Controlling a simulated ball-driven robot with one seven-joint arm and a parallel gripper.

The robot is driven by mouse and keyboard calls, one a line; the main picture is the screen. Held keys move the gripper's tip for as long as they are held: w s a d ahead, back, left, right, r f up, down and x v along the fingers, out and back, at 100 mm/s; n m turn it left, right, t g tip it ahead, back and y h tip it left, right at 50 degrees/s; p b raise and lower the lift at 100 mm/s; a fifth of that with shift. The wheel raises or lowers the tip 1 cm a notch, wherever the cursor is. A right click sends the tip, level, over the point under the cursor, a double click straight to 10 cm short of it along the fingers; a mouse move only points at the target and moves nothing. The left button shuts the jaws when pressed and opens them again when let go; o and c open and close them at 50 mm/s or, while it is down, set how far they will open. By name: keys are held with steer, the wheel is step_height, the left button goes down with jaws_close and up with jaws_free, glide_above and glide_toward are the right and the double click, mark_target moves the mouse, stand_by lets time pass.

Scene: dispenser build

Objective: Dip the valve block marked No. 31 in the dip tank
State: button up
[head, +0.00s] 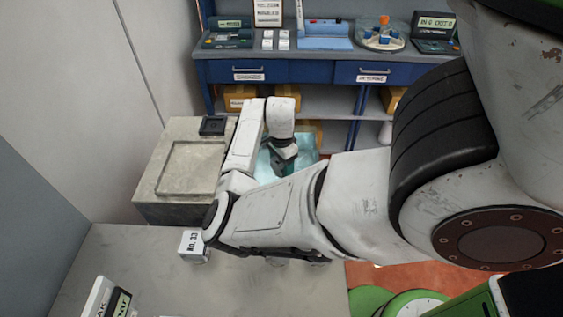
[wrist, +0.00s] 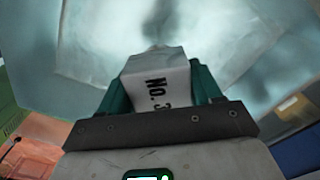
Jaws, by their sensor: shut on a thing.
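My gripper (wrist: 158,82) is shut on a white valve block (wrist: 152,92), with a green finger on each side. The label on the block reads "No. 3"; the last digit is hidden by the gripper's dark edge. In the head view my gripper (head: 286,168) points down over the pale blue dip tank (head: 309,143), and my arm hides the block. The tank's pale inside (wrist: 80,55) fills most of the wrist view beyond the block. I cannot tell whether the block touches the liquid.
Another white block (head: 191,245), marked No. 33, stands on the grey table (head: 110,265) at the lower left. A concrete block (head: 150,190) with a shallow recess is left of the tank. A blue workbench (head: 300,72) with small blocks, trays and devices stands behind.

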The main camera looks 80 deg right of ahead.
steer(key=shift+f+b, duration=2.35)
steer(key=shift+f, duration=0.55)
steer(key=shift+f+b, duration=0.35)
steer(key=shift+f, duration=0.25)
steer(key=o, duration=1.6)
step_height(320, 180, up, 11)
steer(key=shift+f+b, duration=0.1)
steer(key=shift+b, duration=0.3)
